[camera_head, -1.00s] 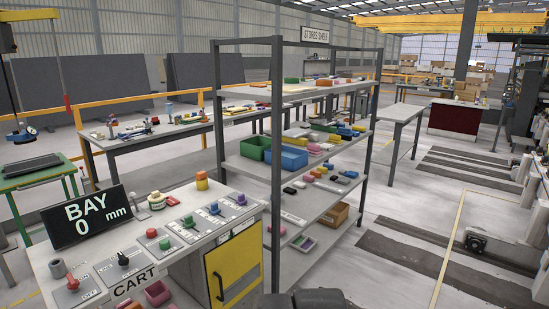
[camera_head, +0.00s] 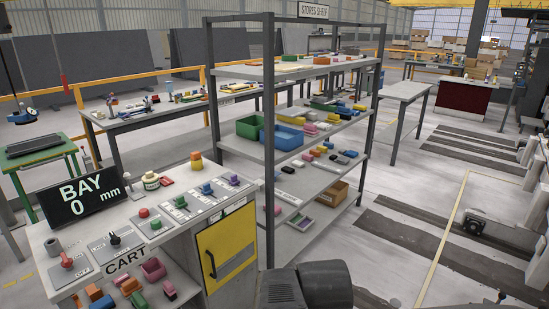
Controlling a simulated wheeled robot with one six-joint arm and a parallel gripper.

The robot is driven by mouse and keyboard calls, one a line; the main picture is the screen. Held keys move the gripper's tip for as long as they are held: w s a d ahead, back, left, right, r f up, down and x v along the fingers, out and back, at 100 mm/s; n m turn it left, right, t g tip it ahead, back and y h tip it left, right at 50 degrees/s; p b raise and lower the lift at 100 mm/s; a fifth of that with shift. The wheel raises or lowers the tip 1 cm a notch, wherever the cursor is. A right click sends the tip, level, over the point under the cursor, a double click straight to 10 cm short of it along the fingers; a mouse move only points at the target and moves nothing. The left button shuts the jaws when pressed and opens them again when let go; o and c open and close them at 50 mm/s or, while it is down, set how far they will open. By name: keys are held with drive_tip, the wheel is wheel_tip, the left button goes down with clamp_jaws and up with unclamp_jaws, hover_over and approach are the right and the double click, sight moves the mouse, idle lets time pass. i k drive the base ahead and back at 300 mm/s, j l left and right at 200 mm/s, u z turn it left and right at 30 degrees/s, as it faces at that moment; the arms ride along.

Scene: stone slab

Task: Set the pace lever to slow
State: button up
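A control panel on the grey cart (camera_head: 40,240) at the lower left carries several controls. They include a red-handled lever (camera_head: 66,260), a black knob (camera_head: 114,238), a green lever (camera_head: 180,202), a blue lever (camera_head: 207,189) and a purple lever (camera_head: 234,180). The small labels beside them are too small to read, so I cannot tell which is the pace lever or how it is set. Dark rounded parts, which look like my own arm, show at the bottom centre. My gripper is not visible.
A black display (camera_head: 80,200) reading BAY 0 mm stands at the cart's back left. A stores shelf (camera_head: 240,155) stands just right of the cart, near its yellow door (camera_head: 228,246). Loose coloured parts lie on the cart's lower level. Free floor (camera_head: 420,225) lies to the right.

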sight(127, 176)
drive_tip(key=u, duration=1.25)
